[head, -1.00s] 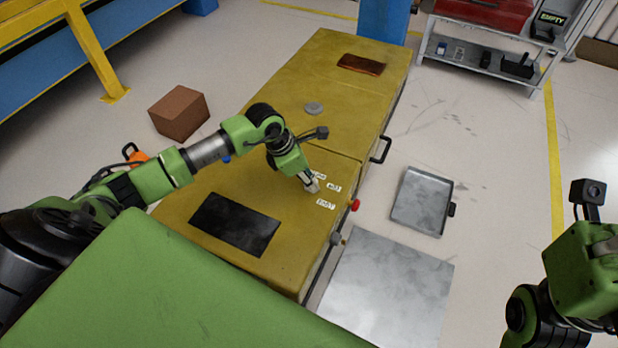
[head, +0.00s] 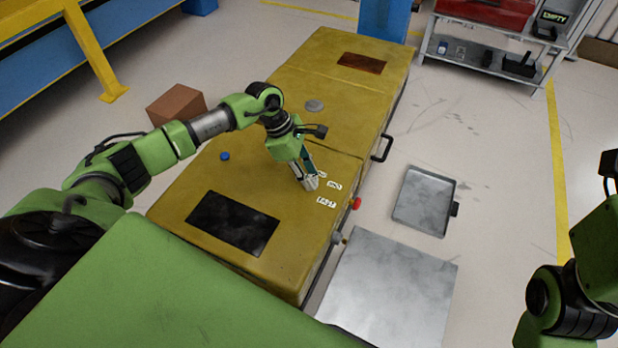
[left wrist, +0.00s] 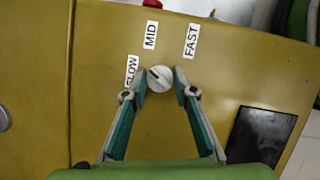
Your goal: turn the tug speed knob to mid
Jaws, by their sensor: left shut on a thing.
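The tug speed knob (left wrist: 159,78) is a small round grey-white dial on the yellow tug top (left wrist: 100,50). My left gripper (left wrist: 159,80) is shut on it, one finger at each side. Around the knob are white labels: SLOW (left wrist: 131,72) to its left, MID (left wrist: 150,35) above it and FAST (left wrist: 191,40) at upper right. The knob's dark mark appears to point up-left, between SLOW and MID. In the head view the left gripper (head: 310,183) points down at the labels and hides the knob. Only part of my right arm shows at the right edge; its fingers are out of frame.
A dark panel (head: 233,223) and a blue button (head: 224,156) are on the tug top. A red button (head: 356,203) sits at its side edge. A grey tray (head: 420,203) and a metal plate (head: 390,290) lie to the right. A brown box (head: 177,103) stands left.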

